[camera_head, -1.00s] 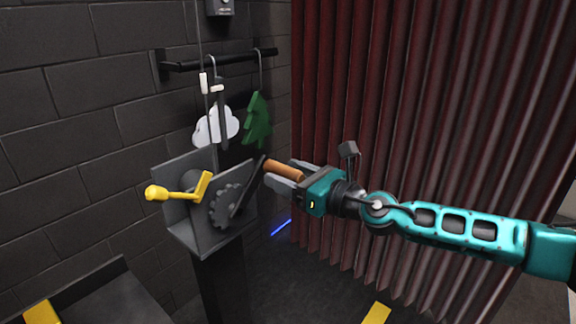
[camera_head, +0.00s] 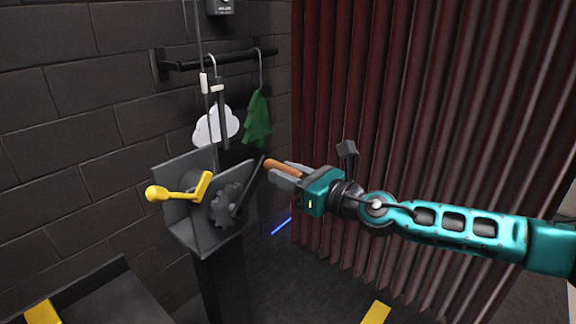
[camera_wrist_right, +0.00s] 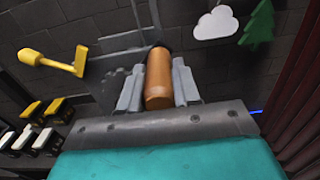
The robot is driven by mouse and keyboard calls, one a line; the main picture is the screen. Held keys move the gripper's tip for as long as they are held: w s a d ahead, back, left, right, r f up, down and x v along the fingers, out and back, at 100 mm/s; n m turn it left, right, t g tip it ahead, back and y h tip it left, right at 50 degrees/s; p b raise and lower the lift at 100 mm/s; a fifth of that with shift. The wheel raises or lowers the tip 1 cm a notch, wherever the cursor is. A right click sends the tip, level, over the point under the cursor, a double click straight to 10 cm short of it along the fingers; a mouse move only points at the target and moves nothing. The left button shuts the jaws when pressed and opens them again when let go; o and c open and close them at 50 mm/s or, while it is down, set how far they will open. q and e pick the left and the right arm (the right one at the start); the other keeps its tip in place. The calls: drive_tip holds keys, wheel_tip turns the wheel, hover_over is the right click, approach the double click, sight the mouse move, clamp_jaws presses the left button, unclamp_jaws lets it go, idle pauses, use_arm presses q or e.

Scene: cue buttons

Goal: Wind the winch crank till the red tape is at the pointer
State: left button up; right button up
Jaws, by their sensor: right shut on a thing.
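The winch (camera_head: 177,221) is a grey bracket with a toothed wheel (camera_head: 225,206) on a dark post. Its dark crank arm (camera_head: 248,186) slants up to the right and ends in an orange-brown handle (camera_head: 283,167). My right gripper (camera_head: 279,173) is shut on this handle. In the right wrist view the handle (camera_wrist_right: 158,80) lies between the two grey fingers. A thin line (camera_head: 199,40) runs up from the winch, with a small white piece (camera_head: 204,83) on it. I cannot make out red tape, and I cannot tell which part is the pointer. My left gripper is out of view.
A yellow lever (camera_head: 180,194) sticks out at the winch's left. A white cloud (camera_head: 216,126) and a green tree (camera_head: 257,118) hang by a black wall bar (camera_head: 225,59). A dark red curtain (camera_head: 400,110) fills the right, behind my right arm.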

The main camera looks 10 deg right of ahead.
drive_tip(key=s+a+r, duration=0.2)
drive_tip(key=a, duration=0.1)
drive_tip(key=shift+s+a+r, duration=0.1)
drive_tip(key=shift+s+r, duration=0.15)
drive_tip(key=shift+r, duration=0.05)
drive_tip(key=s+a, duration=0.1)
drive_tip(key=a, duration=0.1)
drive_tip(key=s+a, duration=0.2)
drive_tip(key=shift+s+a+r+p, duration=0.15)
drive_tip(key=shift+s+a+p, duration=0.1)
drive_tip(key=shift+p, duration=0.1)
